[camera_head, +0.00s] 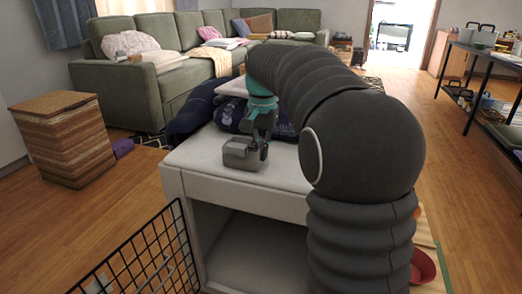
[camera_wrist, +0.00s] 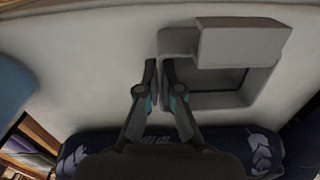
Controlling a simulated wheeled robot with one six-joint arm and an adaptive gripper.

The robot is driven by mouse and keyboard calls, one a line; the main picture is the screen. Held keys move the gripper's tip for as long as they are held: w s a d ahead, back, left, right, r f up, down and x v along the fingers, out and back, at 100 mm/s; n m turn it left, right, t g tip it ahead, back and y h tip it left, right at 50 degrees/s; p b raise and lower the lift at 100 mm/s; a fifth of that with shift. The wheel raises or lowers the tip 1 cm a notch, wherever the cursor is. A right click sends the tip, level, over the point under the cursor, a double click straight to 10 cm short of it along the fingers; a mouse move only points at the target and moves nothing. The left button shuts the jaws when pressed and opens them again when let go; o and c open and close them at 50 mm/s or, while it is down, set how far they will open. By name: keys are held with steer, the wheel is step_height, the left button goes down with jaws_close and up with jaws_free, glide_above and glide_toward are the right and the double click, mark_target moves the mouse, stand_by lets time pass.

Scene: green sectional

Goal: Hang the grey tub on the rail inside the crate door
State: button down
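The grey tub (camera_head: 240,156) is on or just above the white top of the crate (camera_head: 190,166); I cannot tell whether it touches. In the wrist view the tub (camera_wrist: 262,92) shows its opening and a blocky lip along one side. My gripper (camera_head: 262,138) is at the tub's edge. In the wrist view my gripper's fingers (camera_wrist: 159,72) are close together, one on each side of the tub's near-left wall, and appear shut on it. The black wire door (camera_head: 150,250) stands at the lower left, beside the crate's open front. I cannot make out the rail clearly.
Dark blue patterned cushions (camera_head: 205,108) lie behind the crate. A woven basket (camera_head: 65,140) stands at the left, a green sectional (camera_head: 170,88) behind. A black-legged table (camera_head: 480,75) is at the right.

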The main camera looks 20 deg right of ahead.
steer(key=c, duration=1.3)
jaws_free()
step_height(320, 180, up, 12)
steer(key=p, duration=0.3)
steer(key=s+a+n+t, duration=0.2)
steer(key=s, duration=0.6)
steer(key=s+f+n+t, duration=0.1)
steer(key=s+f, duration=0.4)
steer(key=s, duration=0.1)
steer(key=s+a+f+n+t, duration=0.1)
steer(key=s+f+n, duration=0.1)
steer(key=s+f, duration=0.3)
steer(key=s+a+f+n+t, duration=0.1)
steer(key=s+f+n, duration=0.1)
steer(key=s+f, duration=0.3)
steer(key=shift+s+f, duration=0.2)
steer(key=shift+s, duration=0.75)
steer(key=shift+s+f, duration=0.15)
steer(key=shift+s, duration=0.8)
